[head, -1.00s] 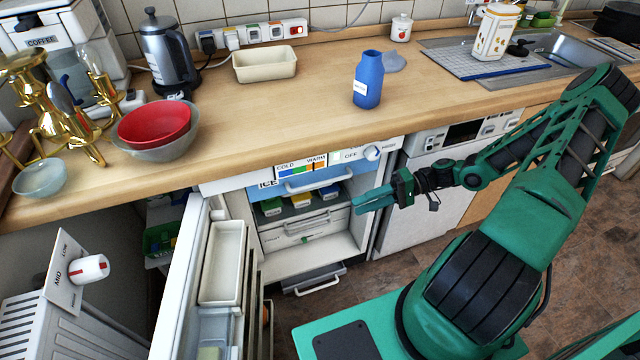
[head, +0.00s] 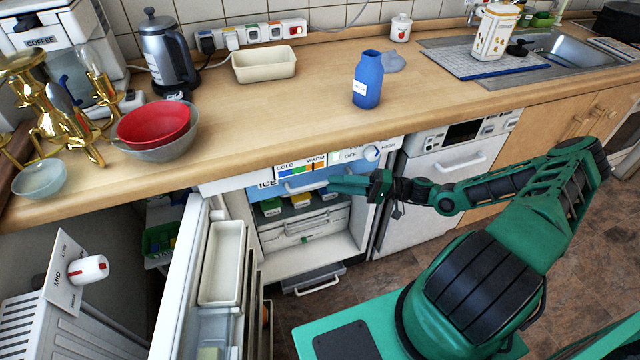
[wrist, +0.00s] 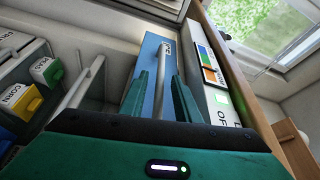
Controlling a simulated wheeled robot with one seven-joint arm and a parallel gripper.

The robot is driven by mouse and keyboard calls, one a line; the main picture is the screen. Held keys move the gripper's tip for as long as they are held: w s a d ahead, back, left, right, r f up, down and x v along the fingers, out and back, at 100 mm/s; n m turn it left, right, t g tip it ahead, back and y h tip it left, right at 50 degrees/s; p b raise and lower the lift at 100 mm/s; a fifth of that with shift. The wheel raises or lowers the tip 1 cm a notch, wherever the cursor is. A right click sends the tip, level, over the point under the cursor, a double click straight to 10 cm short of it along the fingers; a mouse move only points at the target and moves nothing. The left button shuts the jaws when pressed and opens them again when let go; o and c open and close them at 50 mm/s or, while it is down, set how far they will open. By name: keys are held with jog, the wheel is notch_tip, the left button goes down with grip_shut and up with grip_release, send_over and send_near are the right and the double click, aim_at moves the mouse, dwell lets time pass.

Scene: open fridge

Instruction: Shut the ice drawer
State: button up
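The ice drawer (head: 308,177) has a blue front with an "ICE" label and a white bar handle (head: 305,187). It sits at the top of the open fridge, under the control panel. I cannot tell how far out the drawer stands. My gripper (head: 338,184) is at the right end of the drawer front in the head view. Contact with the front is unclear.
Below the drawer are a shelf with coloured boxes (head: 302,203) and a white drawer. The open fridge door (head: 185,270) stands to the left. The wooden counter (head: 240,125) overhangs above. A white appliance (head: 410,205) is on the right.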

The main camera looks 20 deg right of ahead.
aim_at(323, 183)
jog(key=shift+x, duration=2.25)
grip_shut()
